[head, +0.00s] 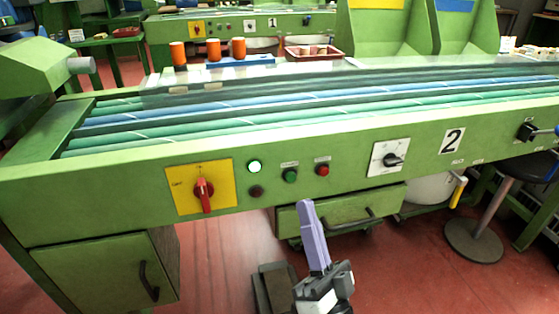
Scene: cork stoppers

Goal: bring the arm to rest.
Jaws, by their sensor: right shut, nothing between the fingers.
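My right gripper (306,207) shows at the bottom middle of the head view, with its purple fingers pointing up. The fingers are together and nothing is between them. It shows against the floor and drawer in front of the green machine bench (100,200), below the control panel. My left gripper is not in the picture. A red tray (290,54) with small light-brown pieces, likely the cork stoppers, stands at the back of the bench, far from the right gripper.
Several orange cups (178,53) stand at the back, near a blue tray (228,63). The bench front carries a red switch (203,190) and a lit button (254,166). A drawer (345,212) is behind the gripper. A stool (490,215) stands right.

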